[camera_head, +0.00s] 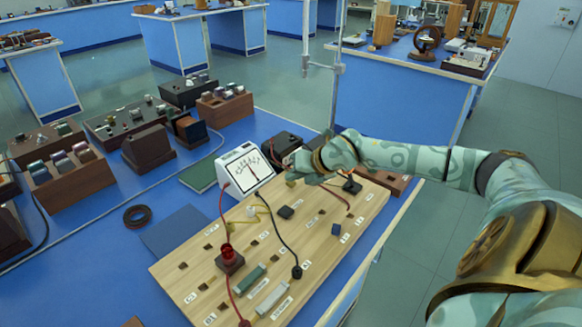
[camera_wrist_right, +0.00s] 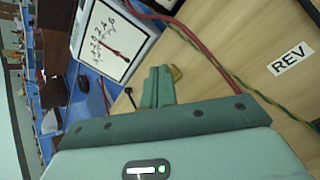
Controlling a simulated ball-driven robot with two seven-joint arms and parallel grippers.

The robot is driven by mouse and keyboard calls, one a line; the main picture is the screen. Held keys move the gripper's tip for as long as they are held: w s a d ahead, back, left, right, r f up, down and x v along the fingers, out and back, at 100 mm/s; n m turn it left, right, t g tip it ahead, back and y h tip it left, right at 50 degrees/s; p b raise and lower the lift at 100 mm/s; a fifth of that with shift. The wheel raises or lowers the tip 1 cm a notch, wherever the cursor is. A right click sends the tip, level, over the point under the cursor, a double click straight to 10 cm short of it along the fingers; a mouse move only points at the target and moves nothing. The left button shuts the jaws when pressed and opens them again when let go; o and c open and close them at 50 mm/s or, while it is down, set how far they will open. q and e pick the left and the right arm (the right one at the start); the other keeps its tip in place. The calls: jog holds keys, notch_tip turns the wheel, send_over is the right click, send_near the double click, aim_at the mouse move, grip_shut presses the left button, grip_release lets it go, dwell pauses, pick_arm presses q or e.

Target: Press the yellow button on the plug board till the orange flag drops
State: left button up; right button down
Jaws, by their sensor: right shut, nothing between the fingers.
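The wooden plug board (camera_head: 325,237) lies on the blue bench and also fills the right of the right wrist view (camera_wrist_right: 225,35). My right gripper (camera_head: 293,178) is over its far part, just right of the white meter (camera_head: 245,168). In the right wrist view its fingers (camera_wrist_right: 157,82) are shut together and empty. A small yellow piece (camera_wrist_right: 175,73) shows right beside the fingertips, partly hidden by them. It may be the yellow button; I cannot tell whether the fingers touch it. I cannot make out the orange flag. My left gripper is not in view.
Red and black leads cross the board. A red lamp (camera_head: 229,257), a green block (camera_head: 248,279) and a grey block (camera_head: 271,297) sit on its near part. A "REV" label (camera_wrist_right: 290,57) is near the gripper. Dark instrument boxes (camera_head: 148,147) stand behind left.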

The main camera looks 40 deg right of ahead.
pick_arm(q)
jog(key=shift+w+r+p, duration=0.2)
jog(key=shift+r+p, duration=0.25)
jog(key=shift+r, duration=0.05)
pick_arm(e)
jog(key=shift+r, duration=0.75)
